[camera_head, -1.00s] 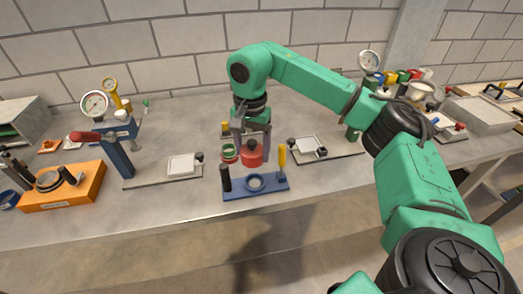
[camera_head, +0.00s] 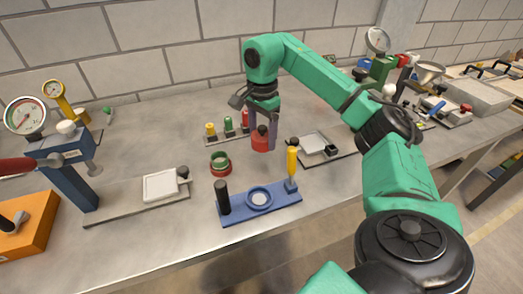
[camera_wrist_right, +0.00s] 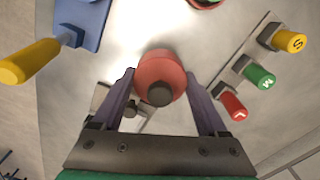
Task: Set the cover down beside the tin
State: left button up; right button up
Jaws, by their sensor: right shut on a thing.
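The red cover (camera_head: 261,142) with a black knob is between the fingers of my right gripper (camera_head: 262,128), which is shut on it. In the right wrist view the cover (camera_wrist_right: 160,68) sits between the two fingers (camera_wrist_right: 162,98). The tin (camera_head: 220,163), round with a green rim and red base, stands on the bench left of the cover and apart from it. Only its edge shows at the top of the wrist view (camera_wrist_right: 205,2). I cannot tell whether the cover touches the bench. My left gripper is out of view.
A blue fixture (camera_head: 235,213) with a black post and yellow handle stands in front. Yellow, green and red plugs (camera_head: 228,124) stand behind the tin. A plate with a white pad (camera_head: 314,143) is close on the right; another white pad (camera_head: 160,186) lies left.

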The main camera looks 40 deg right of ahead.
aim_at(262, 159)
notch_tip(262, 159, down, 4)
jog(key=shift+s+f, duration=0.1)
jog(key=shift+f, duration=0.45)
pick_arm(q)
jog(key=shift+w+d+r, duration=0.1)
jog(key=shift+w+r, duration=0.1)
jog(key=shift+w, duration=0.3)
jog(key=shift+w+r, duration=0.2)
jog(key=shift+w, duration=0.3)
pick_arm(e)
jog(key=shift+f, duration=0.1)
